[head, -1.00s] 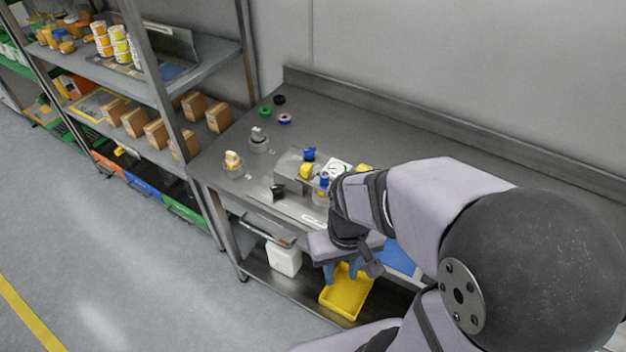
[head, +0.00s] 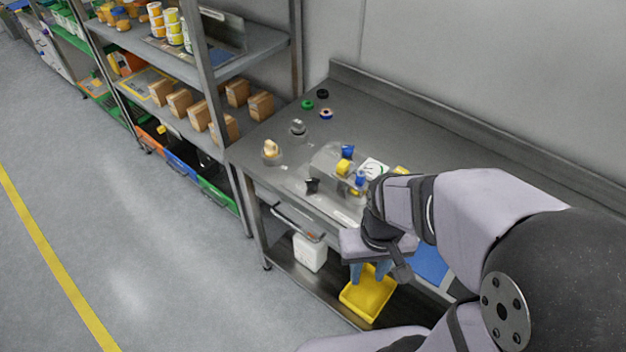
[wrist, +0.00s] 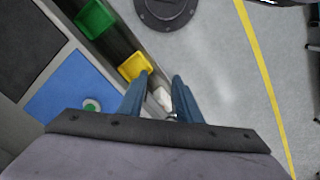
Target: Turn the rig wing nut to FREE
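The filler rig (head: 325,162) stands on the steel bench, a grey metal block with a yellow knob (head: 344,167), blue knobs (head: 347,151) and a white dial (head: 374,168). A small black winged piece (head: 312,186) sits at its front left; it may be the wing nut, but I cannot tell, and no FREE marking is readable. My gripper (head: 372,273) hangs in front of the bench edge, right of and below the rig, apart from it. In the wrist view my gripper (wrist: 162,77) has its blue fingers apart with nothing between them. My arm hides the rig's right side.
A yellow tray (head: 368,296) and a white container (head: 310,252) sit on the lower shelf. A blue mat (wrist: 68,88) shows in the wrist view. Small rings (head: 326,114) lie at the bench's back left. Shelving (head: 200,75) stands left; the floor in front is clear.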

